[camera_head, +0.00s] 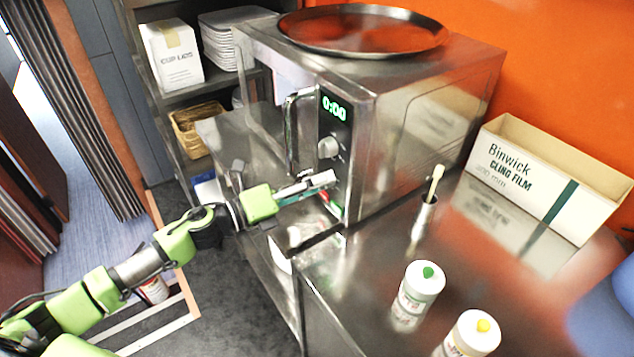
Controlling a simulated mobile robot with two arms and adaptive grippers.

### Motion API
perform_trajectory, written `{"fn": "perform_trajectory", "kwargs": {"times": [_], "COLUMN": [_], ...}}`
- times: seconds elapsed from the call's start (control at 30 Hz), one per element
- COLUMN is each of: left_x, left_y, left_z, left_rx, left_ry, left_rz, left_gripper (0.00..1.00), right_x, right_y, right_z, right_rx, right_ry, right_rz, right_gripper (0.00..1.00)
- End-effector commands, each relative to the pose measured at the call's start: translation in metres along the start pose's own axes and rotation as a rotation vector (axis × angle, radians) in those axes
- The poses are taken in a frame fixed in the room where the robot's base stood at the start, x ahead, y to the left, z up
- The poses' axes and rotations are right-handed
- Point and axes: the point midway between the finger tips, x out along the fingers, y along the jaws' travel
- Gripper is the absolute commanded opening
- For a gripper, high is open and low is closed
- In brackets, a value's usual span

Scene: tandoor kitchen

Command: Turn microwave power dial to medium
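The steel microwave (412,112) stands on the steel counter, seen at an angle with its front to the left. Its control panel has a green display (334,107) reading 0:00. The round silver power dial (328,147) is below the display; its setting marks are too small to read. My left gripper (322,183) is in front of the lower part of the panel, a little below the dial and apart from it. Its fingers overlap in this view, so I cannot tell whether they are parted. My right gripper is out of view.
A vertical door handle (291,130) stands out left of the panel. A round metal tray (363,30) lies on top. On the counter are a slim metal holder (424,215), two white bottles (419,285) (474,334) and a cling film box (545,180). A blurred blue shape (608,318) is at right.

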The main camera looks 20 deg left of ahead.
Motion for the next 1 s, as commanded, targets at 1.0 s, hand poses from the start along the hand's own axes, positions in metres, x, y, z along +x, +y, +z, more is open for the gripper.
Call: {"fn": "perform_trajectory", "kwargs": {"times": [1.0], "left_x": [-0.0003], "left_y": [0.0005], "left_z": [0.0002], "left_rx": [-0.346], "left_ry": [-0.020], "left_rz": [-0.027], "left_gripper": [0.00], "right_x": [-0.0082], "right_y": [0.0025], "right_z": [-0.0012], "right_rx": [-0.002], "right_ry": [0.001], "right_rz": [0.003], "right_gripper": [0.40]}}
